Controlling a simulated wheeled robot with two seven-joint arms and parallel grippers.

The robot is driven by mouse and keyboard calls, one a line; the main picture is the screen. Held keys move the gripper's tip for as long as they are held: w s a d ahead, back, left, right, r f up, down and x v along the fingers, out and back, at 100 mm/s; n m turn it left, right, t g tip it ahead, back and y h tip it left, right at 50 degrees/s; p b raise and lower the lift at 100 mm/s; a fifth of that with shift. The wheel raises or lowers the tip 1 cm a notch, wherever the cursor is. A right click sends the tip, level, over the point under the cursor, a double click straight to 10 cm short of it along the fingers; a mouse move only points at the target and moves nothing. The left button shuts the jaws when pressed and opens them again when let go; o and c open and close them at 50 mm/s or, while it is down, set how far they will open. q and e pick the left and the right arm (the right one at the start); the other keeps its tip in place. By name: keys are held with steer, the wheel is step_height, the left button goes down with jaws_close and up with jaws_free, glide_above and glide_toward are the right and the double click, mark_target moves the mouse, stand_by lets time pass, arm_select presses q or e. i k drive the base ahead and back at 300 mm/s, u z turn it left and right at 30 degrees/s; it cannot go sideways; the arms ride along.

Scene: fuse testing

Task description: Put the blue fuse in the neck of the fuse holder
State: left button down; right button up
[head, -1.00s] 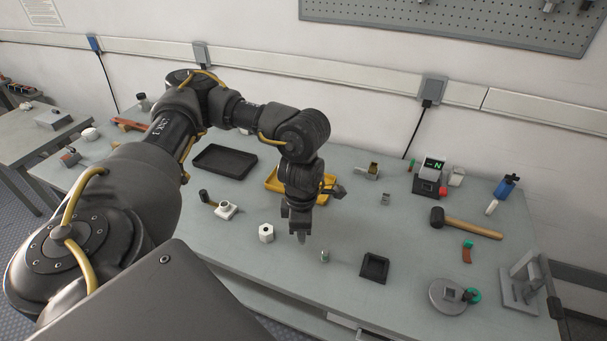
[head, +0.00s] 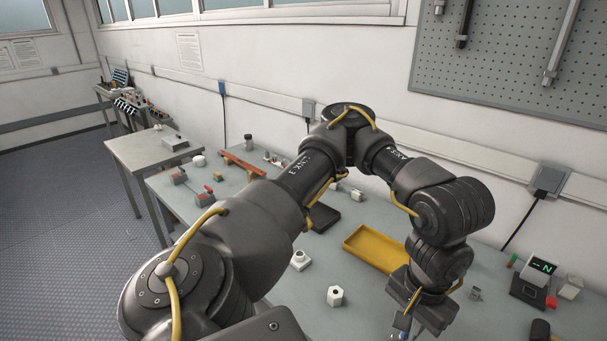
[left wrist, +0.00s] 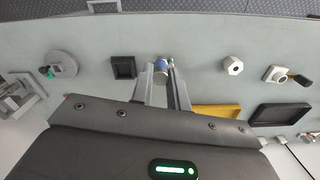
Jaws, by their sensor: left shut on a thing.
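My left gripper (head: 403,328) is low over the table at the bottom right of the head view. In the left wrist view its fingers (left wrist: 163,77) are shut on a small cylinder, the blue fuse (left wrist: 161,64), with a blue body and a pale end. The head view shows only a bit of blue at the fingertips. My right gripper is not in view.
A white hexagonal piece with a hole (head: 335,296) stands between the white block and my gripper. A yellow tray (head: 374,248) and a black tray (head: 322,218) lie behind. A meter (head: 535,280) stands at right.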

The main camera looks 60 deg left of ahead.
mark_target(300, 259)
steer(key=u, duration=0.35)
steer(key=k, duration=0.45)
steer(key=u, duration=1.25)
steer(key=i, duration=1.15)
steer(key=z, duration=0.25)
